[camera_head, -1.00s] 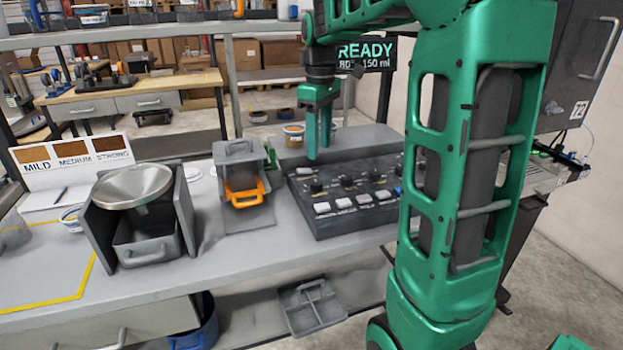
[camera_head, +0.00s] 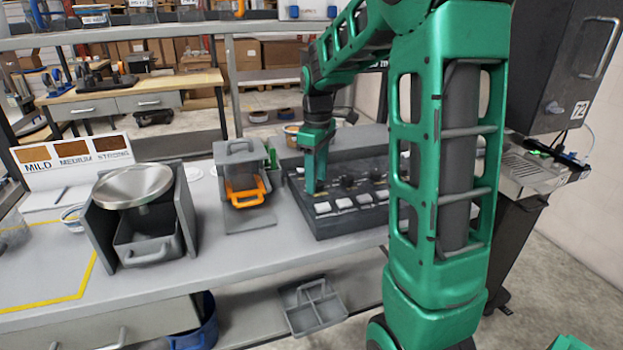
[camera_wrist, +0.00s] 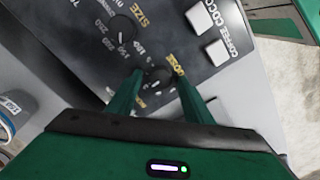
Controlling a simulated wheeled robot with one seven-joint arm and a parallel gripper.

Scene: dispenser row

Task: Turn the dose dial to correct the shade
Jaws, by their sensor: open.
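The dark control panel (camera_head: 345,222) stands on the bench in the head view, with dials behind a row of pale buttons. In the wrist view, the small black dose dial (camera_wrist: 158,77), beside the "DOSE" lettering, sits between my gripper's two green fingertips. My gripper (camera_wrist: 161,84) is open around it; I cannot tell whether either finger touches it. The size dial (camera_wrist: 121,29) lies further up the same panel. In the head view my gripper (camera_head: 315,188) points down at the panel's left end and hides the dose dial. The shade card (camera_head: 72,160) reads MILD, MEDIUM, STRONG.
Left of the panel stands a grey dispenser with an orange-handled drawer (camera_head: 244,190). Further left is a grey stand with a metal bowl (camera_head: 133,186). A divided grey tray (camera_head: 312,305) lies below the bench. My arm mostly hides the display behind it.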

